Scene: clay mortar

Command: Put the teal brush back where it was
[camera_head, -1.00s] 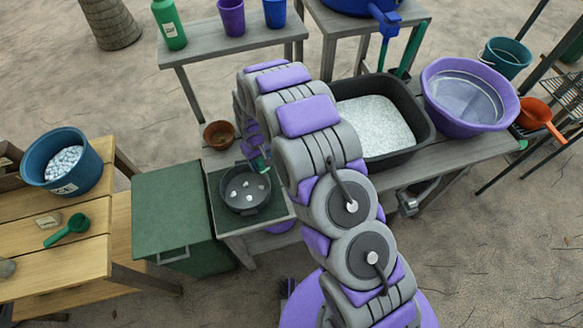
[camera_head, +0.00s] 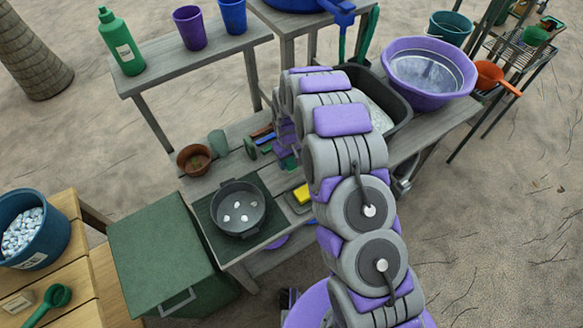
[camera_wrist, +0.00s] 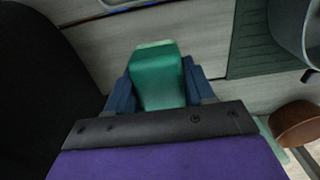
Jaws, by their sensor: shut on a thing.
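The teal brush (camera_wrist: 158,82) is between the two blue fingers of my gripper (camera_wrist: 160,90) in the wrist view, its block-like end towards the camera. My gripper is shut on it, above the grey wooden bench (camera_wrist: 205,30). In the head view a teal part of the brush shows beside my arm (camera_head: 289,160), between the dark pot and the black tub; the arm hides most of my gripper. Several small items, brown, blue and green, lie at the brush's left (camera_head: 263,138). I cannot tell whether the brush touches the bench.
A dark pot (camera_head: 238,207) with white stones stands on a green mat. A yellow sponge (camera_head: 302,193), a terracotta bowl (camera_head: 194,160) and a grey-green cup (camera_head: 218,143) are near. A black tub (camera_head: 397,122) and a purple basin (camera_head: 432,75) stand to the right.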

